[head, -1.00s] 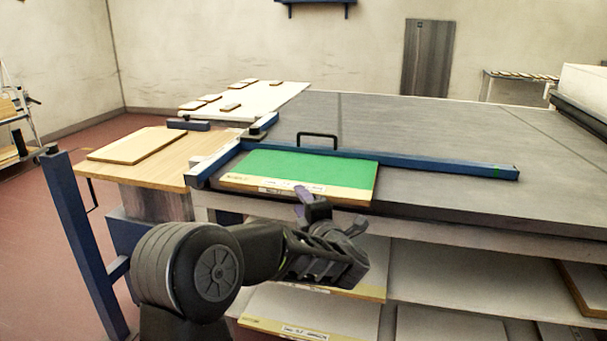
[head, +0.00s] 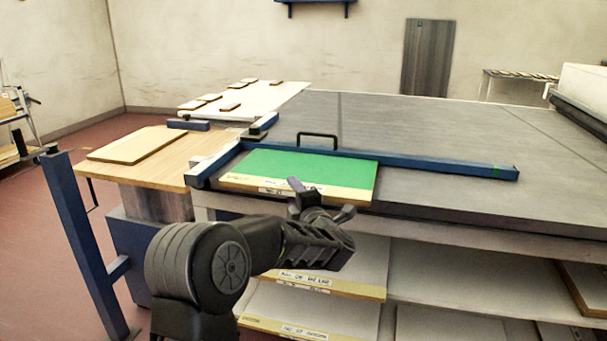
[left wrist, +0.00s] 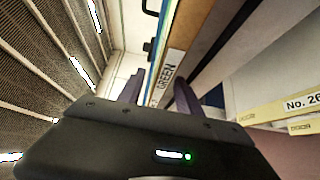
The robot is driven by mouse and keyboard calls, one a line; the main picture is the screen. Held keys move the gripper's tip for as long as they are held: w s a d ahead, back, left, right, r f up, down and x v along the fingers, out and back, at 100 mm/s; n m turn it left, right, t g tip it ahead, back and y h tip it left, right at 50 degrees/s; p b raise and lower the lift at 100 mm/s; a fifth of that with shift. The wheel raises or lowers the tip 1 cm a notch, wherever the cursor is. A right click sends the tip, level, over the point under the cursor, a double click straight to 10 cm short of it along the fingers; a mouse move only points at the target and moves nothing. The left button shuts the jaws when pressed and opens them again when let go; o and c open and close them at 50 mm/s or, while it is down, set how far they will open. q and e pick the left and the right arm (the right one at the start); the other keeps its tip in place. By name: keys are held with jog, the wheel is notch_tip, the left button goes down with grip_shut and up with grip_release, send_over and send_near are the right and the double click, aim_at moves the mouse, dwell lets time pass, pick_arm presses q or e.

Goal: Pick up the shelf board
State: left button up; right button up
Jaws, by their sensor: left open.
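The shelf board (head: 310,164) is a flat board with a green top and a pale, labelled front edge. It lies on the grey table, its front edge along the table's near edge. My left gripper (head: 320,199) is open at that front edge, right of the edge's middle. In the left wrist view, the board's edge with its "GREEN" label (left wrist: 166,76) shows between the two spread fingers (left wrist: 158,92). I cannot tell how far the fingers reach over and under the board. My right gripper is out of view.
A blue rail (head: 430,167) with a black handle (head: 317,136) runs behind the board on the grey table (head: 420,125). Labelled boards (head: 330,280) lie on shelves below. A wooden side table (head: 150,172) stands left, near a blue post (head: 85,240).

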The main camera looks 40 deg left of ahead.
pick_arm(q)
jog(key=shift+c, duration=0.3)
grip_shut()
dwell(1.0)
jog(key=shift+r, duration=0.15)
